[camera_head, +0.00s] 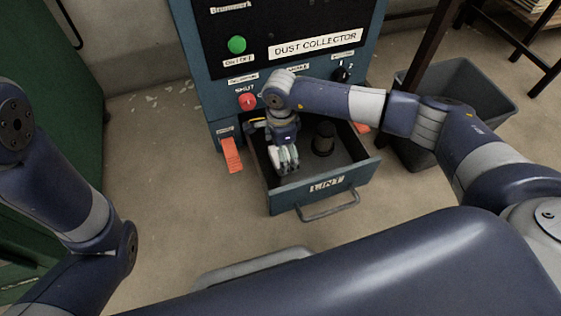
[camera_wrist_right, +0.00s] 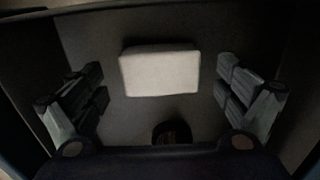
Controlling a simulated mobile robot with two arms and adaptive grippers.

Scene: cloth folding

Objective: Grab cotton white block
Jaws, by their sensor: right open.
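The white block (camera_wrist_right: 160,72) lies on the dark floor of the open lint drawer (camera_head: 328,202). In the right wrist view it sits between and a little beyond my open fingers, with a gap on each side. My right gripper (camera_head: 287,165) reaches down into the left part of the drawer; it also shows in the right wrist view (camera_wrist_right: 160,92), open and empty. In the head view the block is hidden, apparently by my gripper. My left arm is at the left edge of the head view, but its gripper is out of sight.
A dark round object (camera_head: 323,139) stands in the drawer right of my gripper. The blue dust collector (camera_head: 285,60) rises behind the drawer. A grey bin (camera_head: 450,90) stands at the right, and a green cabinet (camera_head: 50,80) is at the left. The floor in front is partly clear.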

